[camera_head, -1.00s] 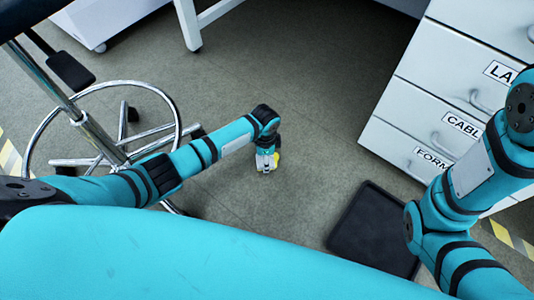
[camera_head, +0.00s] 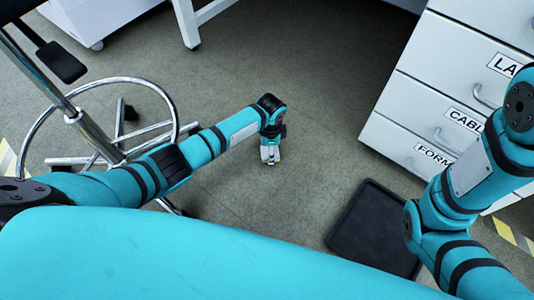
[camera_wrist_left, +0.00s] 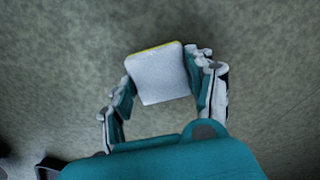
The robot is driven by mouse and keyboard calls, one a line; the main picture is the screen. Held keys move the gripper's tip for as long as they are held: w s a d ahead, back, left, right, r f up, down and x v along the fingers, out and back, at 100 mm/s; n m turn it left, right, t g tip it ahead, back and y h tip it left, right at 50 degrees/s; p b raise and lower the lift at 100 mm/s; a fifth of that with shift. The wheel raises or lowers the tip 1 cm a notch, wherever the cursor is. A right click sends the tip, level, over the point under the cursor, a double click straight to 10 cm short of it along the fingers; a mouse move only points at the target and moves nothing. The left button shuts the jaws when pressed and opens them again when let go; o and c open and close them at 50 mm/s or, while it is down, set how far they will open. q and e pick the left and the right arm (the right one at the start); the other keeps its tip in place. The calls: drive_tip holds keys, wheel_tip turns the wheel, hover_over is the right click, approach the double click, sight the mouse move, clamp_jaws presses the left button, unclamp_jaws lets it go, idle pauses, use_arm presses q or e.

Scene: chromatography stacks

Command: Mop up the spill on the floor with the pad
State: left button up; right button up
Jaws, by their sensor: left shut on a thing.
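The pad (camera_wrist_left: 158,76) is a pale, nearly white square with a yellow edge in the left wrist view. My left gripper (camera_head: 270,157) points down at the floor (camera_head: 235,185) in the middle of the head view. In the wrist view its fingers are shut on the pad from both sides. I cannot tell whether the pad touches the floor. No spill can be made out on the grey floor in either view. My right arm shows at the right of the head view, but its gripper is out of view.
A chair's chrome foot ring (camera_head: 40,125) and base stand at the left, close to my left arm. A flat black tray (camera_head: 375,228) lies on the floor at the right. White labelled drawers (camera_head: 415,110) stand behind it. The floor around the left gripper is clear.

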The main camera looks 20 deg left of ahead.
use_arm(q)
drive_tip(key=shift+w+d, duration=0.15)
drive_tip(key=shift+w, duration=0.25)
drive_tip(key=shift+s, duration=0.1)
drive_tip(key=shift+s+d+r+p, duration=0.15)
drive_tip(key=shift+s+d+p, duration=0.1)
drive_tip(key=shift+s+p, duration=0.3)
drive_tip(key=shift+s+d+p, duration=0.35)
drive_tip(key=shift+s+p, duration=0.3)
drive_tip(key=shift+p, duration=0.1)
drive_tip(key=shift+a, duration=0.15)
drive_tip(key=shift+w+a, duration=0.35)
drive_tip(key=shift+a, duration=0.55)
drive_tip(key=shift+w+a, duration=0.35)
drive_tip(key=shift+a, duration=0.5)
